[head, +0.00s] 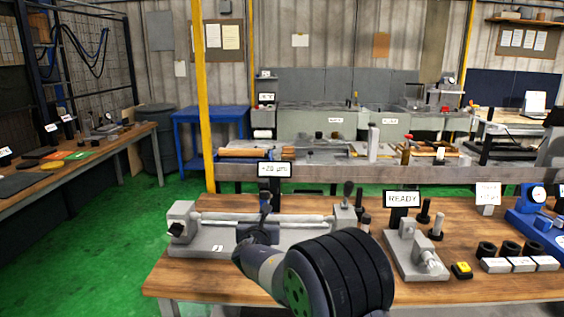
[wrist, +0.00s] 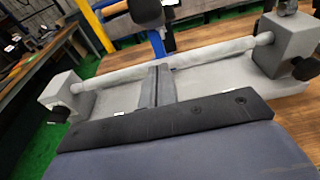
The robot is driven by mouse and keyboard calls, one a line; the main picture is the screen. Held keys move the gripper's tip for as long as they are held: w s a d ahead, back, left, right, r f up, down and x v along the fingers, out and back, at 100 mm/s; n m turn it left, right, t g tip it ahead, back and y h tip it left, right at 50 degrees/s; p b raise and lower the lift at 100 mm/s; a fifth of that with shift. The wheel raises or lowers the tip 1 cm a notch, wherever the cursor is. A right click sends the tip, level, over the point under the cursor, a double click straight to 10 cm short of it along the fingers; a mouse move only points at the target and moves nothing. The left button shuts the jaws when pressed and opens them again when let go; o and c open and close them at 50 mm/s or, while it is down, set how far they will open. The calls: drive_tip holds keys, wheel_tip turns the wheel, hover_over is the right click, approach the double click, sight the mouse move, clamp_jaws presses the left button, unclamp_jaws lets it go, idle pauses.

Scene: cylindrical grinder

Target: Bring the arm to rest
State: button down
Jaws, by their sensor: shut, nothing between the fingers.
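My arm reaches in from the bottom of the head view. My gripper (head: 258,233) is over the front of the grey bench fixture, partly hidden by my own wrist. In the wrist view my gripper (wrist: 157,70) has its two grey fingers side by side, shut, with nothing between them. The fingertips appear close to a pale shaft (wrist: 205,54), which spans the two end blocks of the fixture; I cannot tell whether they touch it. The shaft also shows in the head view (head: 300,218).
The fixture (head: 190,241) stands on a wooden bench (head: 440,290). A "+20 µm" display (head: 273,170) is behind it. A "READY" sign (head: 402,199) and a small grey fixture (head: 414,256) stand to its right. Black rings (head: 487,249) and a blue gauge stand (head: 530,225) are farther right.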

drive_tip(key=shift+w+d+r+p, duration=0.1)
drive_tip(key=shift+w+r+p, duration=0.3)
drive_tip(key=shift+r+p, duration=0.25)
drive_tip(key=shift+w+r+p, duration=0.35)
drive_tip(key=shift+r+p, duration=0.05)
drive_tip(key=shift+r, duration=0.35)
